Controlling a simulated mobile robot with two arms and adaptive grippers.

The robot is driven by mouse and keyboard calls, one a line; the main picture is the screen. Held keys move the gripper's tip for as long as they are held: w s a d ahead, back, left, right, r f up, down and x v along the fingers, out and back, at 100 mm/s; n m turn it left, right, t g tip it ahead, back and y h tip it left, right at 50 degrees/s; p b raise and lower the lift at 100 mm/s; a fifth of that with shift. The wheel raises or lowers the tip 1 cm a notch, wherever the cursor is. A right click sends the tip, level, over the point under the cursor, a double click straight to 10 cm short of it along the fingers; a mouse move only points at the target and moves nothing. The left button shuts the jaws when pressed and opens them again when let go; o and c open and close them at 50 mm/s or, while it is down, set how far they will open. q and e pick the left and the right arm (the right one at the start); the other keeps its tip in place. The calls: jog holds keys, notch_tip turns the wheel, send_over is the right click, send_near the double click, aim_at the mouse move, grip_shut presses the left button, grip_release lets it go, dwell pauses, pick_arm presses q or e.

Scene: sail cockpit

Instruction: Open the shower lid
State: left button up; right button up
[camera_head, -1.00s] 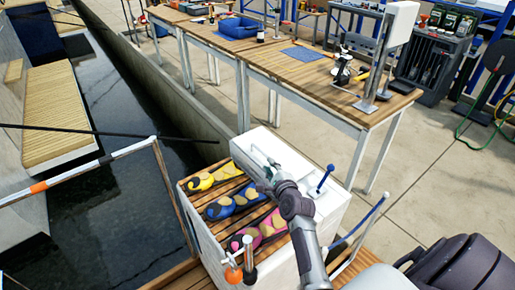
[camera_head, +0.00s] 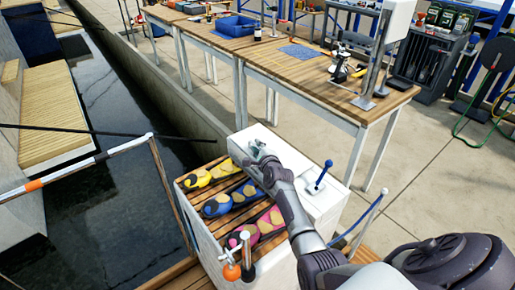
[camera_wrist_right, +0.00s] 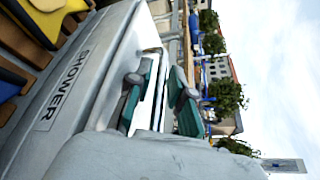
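The white cockpit box (camera_head: 325,200) stands at the centre of the head view. In the right wrist view its grey-white face carries the word SHOWER (camera_wrist_right: 65,90). My right gripper (camera_head: 256,147) reaches over the top of this box at its far left end. In the right wrist view its teal fingers (camera_wrist_right: 160,97) are apart, with a narrow white edge showing between them. I cannot tell whether that edge is the shower lid or whether the fingers touch it. The arm and gripper hide part of the box top. My left gripper is not in view.
Yellow, blue and pink items (camera_head: 230,198) lie on the wooden slats left of the box. A blue-knobbed lever (camera_head: 320,176) stands right of my right arm. Dark water lies left; a workbench (camera_head: 315,85) stands behind, with open floor to the right.

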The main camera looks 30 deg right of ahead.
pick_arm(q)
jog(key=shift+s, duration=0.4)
pick_arm(e)
grip_shut()
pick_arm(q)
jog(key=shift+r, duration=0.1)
pick_arm(e)
jog(key=shift+r, duration=0.1)
